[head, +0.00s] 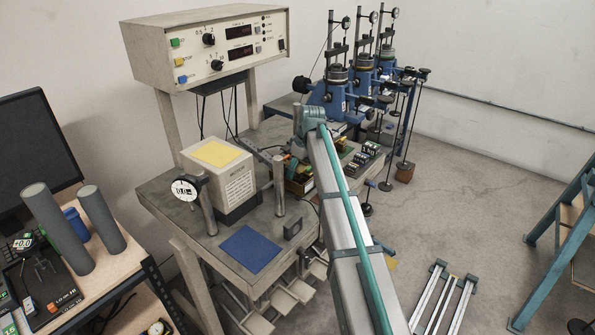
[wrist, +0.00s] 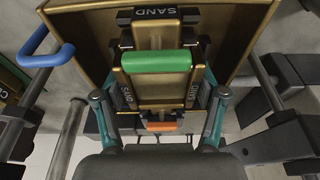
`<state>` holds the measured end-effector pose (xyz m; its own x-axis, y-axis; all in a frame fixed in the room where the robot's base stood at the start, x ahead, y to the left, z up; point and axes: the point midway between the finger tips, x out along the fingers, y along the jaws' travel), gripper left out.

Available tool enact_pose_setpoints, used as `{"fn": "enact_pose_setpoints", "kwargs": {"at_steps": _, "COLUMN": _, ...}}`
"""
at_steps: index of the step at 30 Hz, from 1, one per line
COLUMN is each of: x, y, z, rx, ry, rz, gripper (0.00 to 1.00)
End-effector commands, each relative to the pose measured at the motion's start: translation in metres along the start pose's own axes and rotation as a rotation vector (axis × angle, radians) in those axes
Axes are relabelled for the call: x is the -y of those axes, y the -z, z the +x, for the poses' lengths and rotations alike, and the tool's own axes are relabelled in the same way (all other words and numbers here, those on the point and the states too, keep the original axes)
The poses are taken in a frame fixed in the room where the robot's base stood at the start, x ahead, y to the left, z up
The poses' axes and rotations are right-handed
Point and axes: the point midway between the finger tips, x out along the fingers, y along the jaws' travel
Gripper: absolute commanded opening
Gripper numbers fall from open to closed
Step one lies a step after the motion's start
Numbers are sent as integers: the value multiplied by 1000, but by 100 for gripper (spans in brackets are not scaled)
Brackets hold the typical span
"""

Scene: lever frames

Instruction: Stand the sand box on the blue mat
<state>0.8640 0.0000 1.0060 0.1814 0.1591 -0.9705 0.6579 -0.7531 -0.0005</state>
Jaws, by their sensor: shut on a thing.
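The sand box (wrist: 157,88) is a gold-brown box with a green bar across it and dark lettered plates, one reading SAND. In the wrist view my gripper (wrist: 160,98) has a finger on each side of it and is shut on it. In the head view my gripper (head: 298,163) is at the far right of the bench, partly hidden by my arm, with brown boxes beneath it. I cannot tell there whether the held box touches the bench. The blue mat (head: 250,248) lies flat and bare at the bench's front, nearer the camera than my gripper.
A white box with a yellow top (head: 217,172) stands behind the mat. A post with a dial gauge (head: 187,189), a thin metal post (head: 279,192) and a small dark block (head: 292,228) stand around the mat. Blue lever frames (head: 335,90) rise behind my gripper.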

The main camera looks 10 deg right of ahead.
Motion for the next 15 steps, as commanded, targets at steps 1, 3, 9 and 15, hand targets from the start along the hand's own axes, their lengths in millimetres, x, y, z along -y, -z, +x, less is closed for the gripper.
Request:
{"fn": "enact_pose_setpoints", "kwargs": {"at_steps": 1, "x": 0, "y": 1, "z": -4, "rx": -2, "ry": -1, "rz": 0, "gripper": 20}}
{"fn": "enact_pose_setpoints", "kwargs": {"at_steps": 3, "x": 0, "y": 2, "z": -8, "rx": -2, "ry": -1, "rz": 0, "gripper": 20}}
{"fn": "enact_pose_setpoints", "kwargs": {"at_steps": 9, "x": 0, "y": 5, "z": -17, "rx": -2, "ry": -1, "rz": 0, "gripper": 20}}
{"fn": "enact_pose_setpoints", "kwargs": {"at_steps": 15, "x": 0, "y": 7, "z": -27, "rx": -2, "ry": -1, "rz": 0, "gripper": 20}}
